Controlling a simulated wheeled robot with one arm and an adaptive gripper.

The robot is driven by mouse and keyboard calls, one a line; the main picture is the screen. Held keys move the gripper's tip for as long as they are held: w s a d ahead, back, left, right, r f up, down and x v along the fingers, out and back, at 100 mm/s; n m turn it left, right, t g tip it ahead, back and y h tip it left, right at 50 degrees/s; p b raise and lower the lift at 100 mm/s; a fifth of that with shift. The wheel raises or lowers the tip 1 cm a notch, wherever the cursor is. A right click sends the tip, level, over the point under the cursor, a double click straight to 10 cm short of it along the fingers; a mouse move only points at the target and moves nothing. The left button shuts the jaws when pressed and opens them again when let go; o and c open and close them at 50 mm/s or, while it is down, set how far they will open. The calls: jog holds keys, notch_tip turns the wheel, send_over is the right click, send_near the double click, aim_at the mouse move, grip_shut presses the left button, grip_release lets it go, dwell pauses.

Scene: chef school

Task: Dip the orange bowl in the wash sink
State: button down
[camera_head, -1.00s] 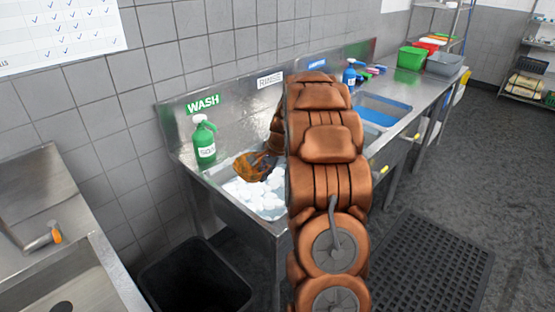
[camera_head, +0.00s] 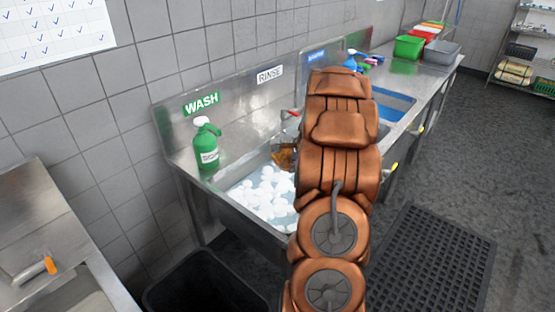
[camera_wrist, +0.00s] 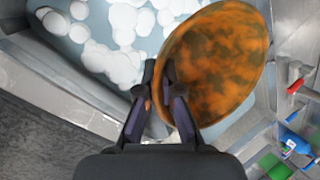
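The orange bowl (camera_wrist: 215,65) has dark stains and shows large in the wrist view. My gripper (camera_wrist: 160,75) is shut on its rim, with one finger on each side of the wall. In the head view the bowl (camera_head: 284,155) is partly hidden behind my arm, and the gripper is hidden there. The wash sink (camera_head: 232,190) lies under the green WASH label and holds water with white suds (camera_head: 268,190). The bowl is at the right part of this sink, tilted, and looks above the suds. I cannot tell whether it touches the water.
A faucet with a red handle (camera_wrist: 297,86) is close to the bowl. A blue basin (camera_head: 392,105) lies farther right. A black bin (camera_head: 205,285) stands below in front.

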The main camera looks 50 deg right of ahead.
jog(key=shift+w+d, duration=0.15)
jog(key=shift+w, duration=0.05)
jog(key=shift+d+f, duration=0.1)
jog(key=shift+f, duration=0.1)
jog(key=shift+w+a+f+b, duration=0.1)
jog(key=shift+f+b, duration=3.2)
jog(key=shift+f, duration=3.75)
jog(key=shift+w+a+f+b, duration=0.1)
jog(key=shift+f+b, duration=3.2)
jog(key=shift+f, duration=3.75)
jog(key=shift+f, duration=0.65)
jog(key=shift+a, duration=0.2)
